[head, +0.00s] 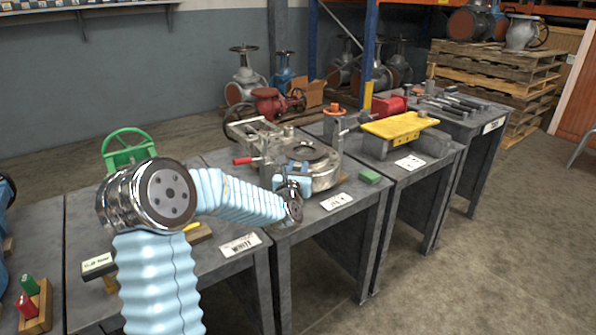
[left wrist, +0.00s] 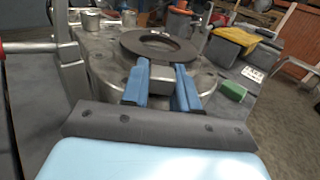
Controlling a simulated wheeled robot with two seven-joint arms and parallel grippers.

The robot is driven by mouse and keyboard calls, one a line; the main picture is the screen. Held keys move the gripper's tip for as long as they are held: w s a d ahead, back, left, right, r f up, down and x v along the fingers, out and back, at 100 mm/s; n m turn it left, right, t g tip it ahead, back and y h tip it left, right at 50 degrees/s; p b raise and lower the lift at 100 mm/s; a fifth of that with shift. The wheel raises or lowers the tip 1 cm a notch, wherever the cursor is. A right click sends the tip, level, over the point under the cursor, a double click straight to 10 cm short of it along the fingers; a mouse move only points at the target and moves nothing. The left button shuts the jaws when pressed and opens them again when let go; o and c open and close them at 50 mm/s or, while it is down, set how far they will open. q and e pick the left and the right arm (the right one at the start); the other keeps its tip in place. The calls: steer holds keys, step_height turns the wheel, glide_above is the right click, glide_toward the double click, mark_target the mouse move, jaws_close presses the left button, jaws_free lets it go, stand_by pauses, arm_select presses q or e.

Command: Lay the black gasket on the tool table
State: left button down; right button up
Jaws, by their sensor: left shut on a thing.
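The black gasket (head: 311,151) is a flat dark ring over a round metal fixture (head: 325,179) on the middle table. My left gripper (head: 293,184) reaches in from the left and is shut on the gasket's near edge. In the left wrist view, the two blue fingers (left wrist: 162,80) meet the near rim of the gasket (left wrist: 188,53). The gasket lies about level; whether it touches the fixture is hard to tell. The tool table (head: 493,127) is the farthest in the row, with several hand tools on top and a white label on its front. My right gripper is not in view.
Between the fixture and tool table stands a table with a yellow plate (head: 400,125) on grey blocks. A green block (head: 369,176) lies right of the fixture. A red-handled lever (head: 245,160) sticks out left. A red vise (head: 389,105) stands near the tool table. Open floor lies right.

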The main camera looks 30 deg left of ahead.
arm_select(q)
steer(key=shift+f, duration=0.3)
steer(key=shift+f, duration=0.1)
steer(key=shift+f+b, duration=0.1)
steer(key=shift+b, duration=0.2)
steer(key=c, duration=0.8)
jaws_free()
steer(key=shift+c, duration=0.2)
